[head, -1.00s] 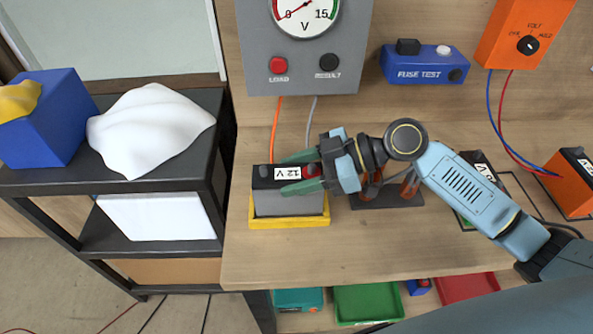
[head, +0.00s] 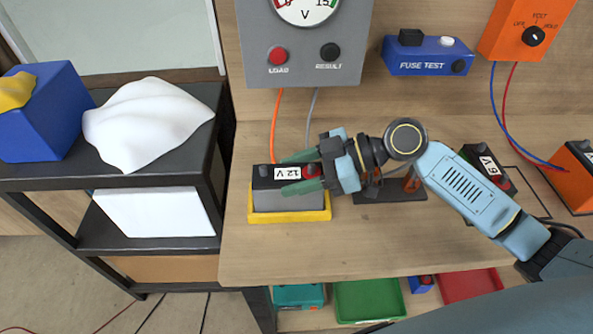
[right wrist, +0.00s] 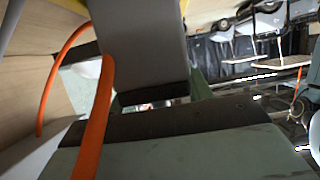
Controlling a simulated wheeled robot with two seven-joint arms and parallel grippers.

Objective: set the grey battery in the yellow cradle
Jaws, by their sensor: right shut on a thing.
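The grey battery (head: 288,201) has a black top with a 12 V label and sits upright within the yellow cradle (head: 290,217). The cradle's front rim shows below it, and I cannot tell whether its bottom is fully seated. My right gripper (head: 303,172) reaches in from the right and is shut on the battery's top, its green fingers over the black part. The finger contact is partly hidden. In the right wrist view the battery's grey body (right wrist: 140,45) shows close up. My left gripper is not in view.
An orange cable (head: 277,125) and a grey cable hang from the voltmeter box (head: 345,60) behind the battery. A dark tray (head: 400,195) lies under my right wrist. A 6 V battery (head: 487,166) stands to the right. The table front (head: 380,245) is clear.

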